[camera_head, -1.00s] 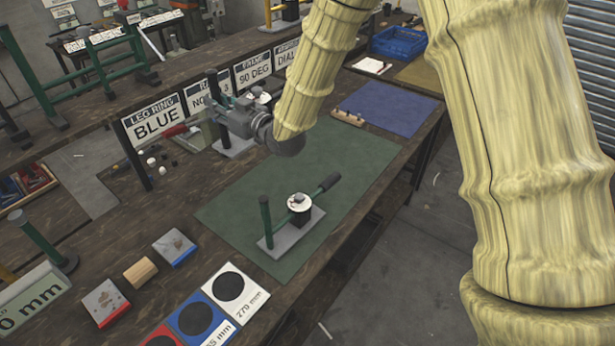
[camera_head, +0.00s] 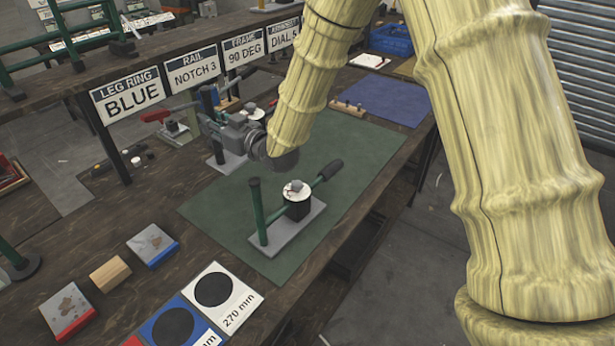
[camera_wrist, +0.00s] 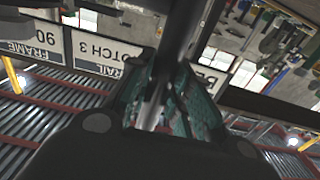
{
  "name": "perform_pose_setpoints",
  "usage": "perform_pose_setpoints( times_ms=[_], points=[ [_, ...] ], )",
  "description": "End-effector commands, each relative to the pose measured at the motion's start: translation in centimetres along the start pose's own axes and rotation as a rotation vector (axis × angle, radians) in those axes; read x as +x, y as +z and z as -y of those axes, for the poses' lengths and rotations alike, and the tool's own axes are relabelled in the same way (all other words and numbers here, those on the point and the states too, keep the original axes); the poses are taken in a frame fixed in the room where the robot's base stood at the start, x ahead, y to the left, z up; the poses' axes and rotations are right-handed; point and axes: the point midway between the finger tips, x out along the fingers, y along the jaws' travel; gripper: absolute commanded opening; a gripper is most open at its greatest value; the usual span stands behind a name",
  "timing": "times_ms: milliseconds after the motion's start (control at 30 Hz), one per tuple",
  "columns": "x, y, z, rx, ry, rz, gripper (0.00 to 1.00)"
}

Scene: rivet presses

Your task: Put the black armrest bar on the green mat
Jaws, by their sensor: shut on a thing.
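My gripper (camera_head: 213,126) is over the far left edge of the green mat (camera_head: 345,165), beside a press stand with a grey base (camera_head: 228,161). The wrist view shows its two teal-padded fingers (camera_wrist: 172,105) closed around a dark bar (camera_wrist: 183,35). This bar looks like the black armrest bar, but its ends are hidden and its full shape cannot be told. In the head view my arm and gripper body cover most of what is held. A press with a green post, white dial and black-handled lever (camera_head: 290,208) stands on the mat.
Signs (camera_head: 195,72) line the back of the bench. A blue mat (camera_head: 385,100) and a wooden block with pegs (camera_head: 347,108) lie beyond the green mat. Sample blocks (camera_head: 152,245) and size cards (camera_head: 222,292) lie front left. The mat's far right part is bare.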

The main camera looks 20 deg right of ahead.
Motion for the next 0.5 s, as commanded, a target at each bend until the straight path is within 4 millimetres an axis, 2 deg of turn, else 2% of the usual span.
perform_pose_setpoints(
  times_ms=[33, 367, 500],
  points=[
    [0.0, 0.6, 0.0, -0.001, 0.000, -0.002, 0.00],
    [0.0, 1.5, 0.0, 0.000, 0.000, 0.000, 0.00],
    [0.0, 3.2, 0.0, 0.001, 0.000, 0.001, 0.00]
  ],
)
